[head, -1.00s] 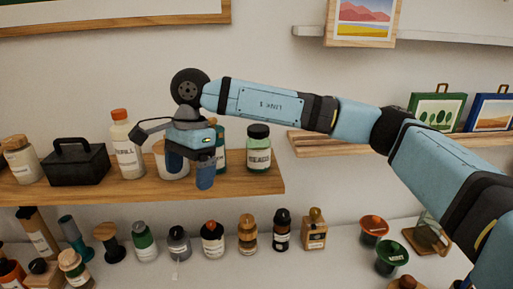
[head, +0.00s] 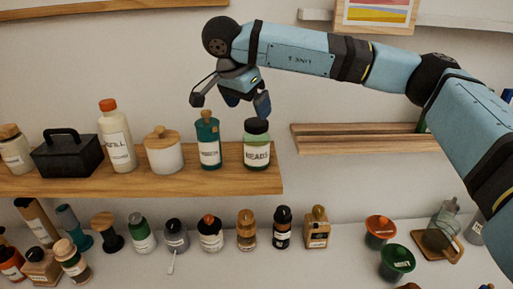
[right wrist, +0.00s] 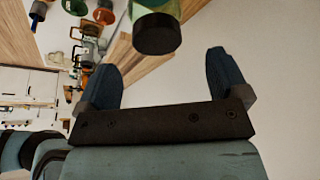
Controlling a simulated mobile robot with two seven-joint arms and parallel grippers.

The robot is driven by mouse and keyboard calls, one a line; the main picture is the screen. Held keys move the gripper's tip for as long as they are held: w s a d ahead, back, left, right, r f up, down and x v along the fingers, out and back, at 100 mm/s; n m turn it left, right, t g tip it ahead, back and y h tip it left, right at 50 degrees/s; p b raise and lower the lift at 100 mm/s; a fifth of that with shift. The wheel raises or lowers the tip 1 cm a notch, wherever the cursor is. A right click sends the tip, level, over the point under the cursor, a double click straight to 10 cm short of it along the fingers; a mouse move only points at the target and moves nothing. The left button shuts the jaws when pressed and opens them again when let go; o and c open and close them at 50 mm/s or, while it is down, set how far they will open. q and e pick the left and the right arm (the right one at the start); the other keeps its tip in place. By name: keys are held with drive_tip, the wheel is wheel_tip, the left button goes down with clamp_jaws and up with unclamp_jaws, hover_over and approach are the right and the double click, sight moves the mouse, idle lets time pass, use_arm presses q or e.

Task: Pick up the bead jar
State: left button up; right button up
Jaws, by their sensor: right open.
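The bead jar (head: 257,154) is a clear greenish jar with a dark lid and a white label reading BEADS. It stands upright near the right end of the wooden shelf in the head view. My right gripper (head: 247,103) is open and empty, just above the jar's lid and slightly left of it in the picture. In the right wrist view, the dark lid of the bead jar (right wrist: 157,36) shows beyond the two open fingers (right wrist: 164,63), apart from them. My left gripper is not in view.
On the wooden shelf (head: 120,187), a teal bottle (head: 208,138) stands close left of the jar, then a white canister (head: 164,155), an orange-capped bottle (head: 117,140) and a black box (head: 66,155). Several small bottles line the lower surface. An empty wooden ledge (head: 355,139) is to the right.

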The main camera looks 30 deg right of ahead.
sight(256, 121)
drive_tip(key=shift+d+f, duration=0.25)
drive_tip(key=shift+f, duration=0.3)
drive_tip(key=p+x, duration=0.2)
drive_tip(key=x, duration=0.2)
drive_tip(key=shift+d, duration=0.25)
drive_tip(key=shift+d+f, duration=0.25)
drive_tip(key=shift+f, duration=0.25)
drive_tip(key=shift+a, duration=0.15)
drive_tip(key=c, duration=1.4)
drive_tip(key=shift+c, duration=0.5)
drive_tip(key=shift+r, duration=0.15)
